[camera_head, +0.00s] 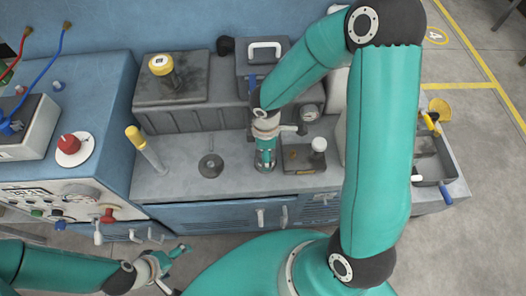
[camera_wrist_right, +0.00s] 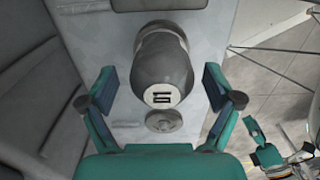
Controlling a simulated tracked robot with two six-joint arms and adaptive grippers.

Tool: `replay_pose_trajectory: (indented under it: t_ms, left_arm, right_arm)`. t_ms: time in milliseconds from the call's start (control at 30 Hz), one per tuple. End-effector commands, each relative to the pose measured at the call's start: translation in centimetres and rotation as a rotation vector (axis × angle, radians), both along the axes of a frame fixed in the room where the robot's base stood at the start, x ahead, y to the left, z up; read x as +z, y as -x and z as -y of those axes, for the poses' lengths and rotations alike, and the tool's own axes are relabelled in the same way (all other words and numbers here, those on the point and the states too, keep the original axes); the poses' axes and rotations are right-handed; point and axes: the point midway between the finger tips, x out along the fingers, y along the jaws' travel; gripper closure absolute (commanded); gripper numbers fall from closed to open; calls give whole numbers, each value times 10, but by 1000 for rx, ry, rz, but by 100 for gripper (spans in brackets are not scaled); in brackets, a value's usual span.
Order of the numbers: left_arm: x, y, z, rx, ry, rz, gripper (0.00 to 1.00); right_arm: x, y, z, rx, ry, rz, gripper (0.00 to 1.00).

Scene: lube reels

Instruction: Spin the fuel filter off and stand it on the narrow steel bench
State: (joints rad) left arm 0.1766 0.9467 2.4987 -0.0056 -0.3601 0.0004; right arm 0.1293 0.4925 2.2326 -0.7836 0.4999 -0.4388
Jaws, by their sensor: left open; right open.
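In the right wrist view a dark grey cylinder (camera_wrist_right: 165,62), apparently the fuel filter, lies between the spread fingers of my right gripper (camera_wrist_right: 160,92). Its near end has a pale face with dark marks. Clear gaps show on both sides of it, so the gripper is open and not touching it. In the head view my right gripper (camera_head: 265,158) points down over the grey bench top (camera_head: 180,186) and mostly hides the cylinder. My left gripper (camera_head: 172,265) is open and empty, low in front of the cabinet. I cannot tell whether the cylinder is still threaded on.
A round grey disc (camera_head: 210,165) with a short post is left of the right gripper. A yellow-topped rod (camera_head: 146,148) stands farther left. A small block with a white knob (camera_head: 318,146) is close on the right. A grey box (camera_head: 190,112) runs behind.

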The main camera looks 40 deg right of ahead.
Motion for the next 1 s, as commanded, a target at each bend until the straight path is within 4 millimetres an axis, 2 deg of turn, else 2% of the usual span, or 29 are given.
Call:
replay_pose_trajectory:
  t_ms: [167, 600, 767, 1000]
  left_arm:
    - [0, 0, 0, 0, 0, 0, 4]
    - [0, 0, 0, 0, 0, 0, 4]
    - [5, 0, 0, 0, 0, 0, 4]
    - [25, 0, 0, 0, 0, 0, 4]
  right_arm:
    - [0, 0, 0, 0, 0, 0, 10]
    - [0, 0, 0, 0, 1, 1, 82]
    - [2, 0, 1, 53, 1, 1, 82]
    - [4, 0, 0, 369, 1, 2, 82]
